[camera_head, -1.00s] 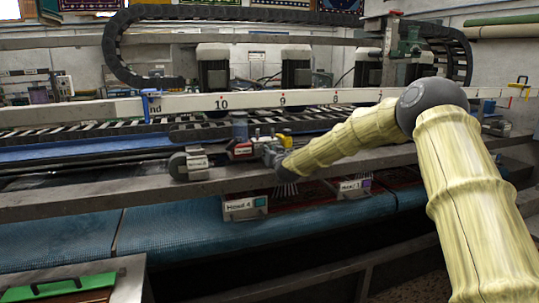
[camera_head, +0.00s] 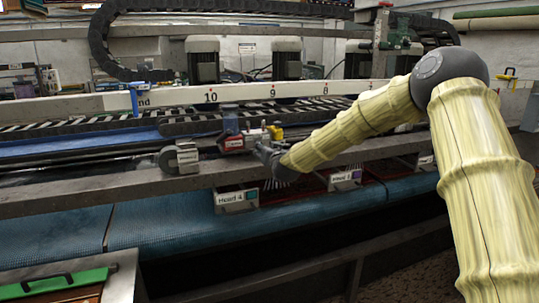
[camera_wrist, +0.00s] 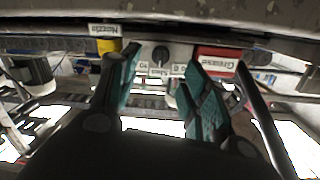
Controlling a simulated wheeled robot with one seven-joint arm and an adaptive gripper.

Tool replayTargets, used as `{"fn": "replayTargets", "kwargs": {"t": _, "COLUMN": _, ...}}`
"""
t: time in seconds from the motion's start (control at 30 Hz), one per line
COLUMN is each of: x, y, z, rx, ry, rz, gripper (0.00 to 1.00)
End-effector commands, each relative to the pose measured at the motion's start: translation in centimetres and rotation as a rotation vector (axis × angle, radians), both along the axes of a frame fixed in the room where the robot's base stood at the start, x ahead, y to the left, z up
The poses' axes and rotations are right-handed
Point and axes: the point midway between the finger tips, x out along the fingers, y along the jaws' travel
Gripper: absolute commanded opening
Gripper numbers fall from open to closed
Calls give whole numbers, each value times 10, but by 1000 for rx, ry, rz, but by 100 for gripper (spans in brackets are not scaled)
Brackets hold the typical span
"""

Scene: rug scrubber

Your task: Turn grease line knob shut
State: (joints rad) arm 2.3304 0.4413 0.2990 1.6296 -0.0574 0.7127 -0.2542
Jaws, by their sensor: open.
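My gripper (camera_wrist: 160,68) is open in the wrist view, its two teal-padded fingers apart with nothing held between them. A dark round knob (camera_wrist: 160,54) on a grey block shows in the gap between the fingertips, apart from both as far as I can see. A red block (camera_wrist: 217,60) with an upside-down label reading "Grease" is just right of the right finger. In the head view the red block (camera_head: 232,143) sits on the machine rail, left of my gripper (camera_head: 264,150). I cannot tell which knob belongs to the grease line.
A yellow part (camera_head: 276,132) sits close by the gripper; it also shows in the wrist view (camera_wrist: 104,46) under a "Nozzle" label. A grey rail (camera_head: 90,194) runs across the front, with a "Head 4" box (camera_head: 236,198) below it. A green-lidded tray (camera_head: 55,284) is at lower left.

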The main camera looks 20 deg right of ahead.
Motion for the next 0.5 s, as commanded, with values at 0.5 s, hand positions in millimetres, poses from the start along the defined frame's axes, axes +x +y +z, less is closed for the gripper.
{"fn": "replayTargets", "kwargs": {"t": 0.5, "x": -57, "y": 0, "z": 4, "rx": 0, "ry": 1, "rz": 0, "gripper": 46}}
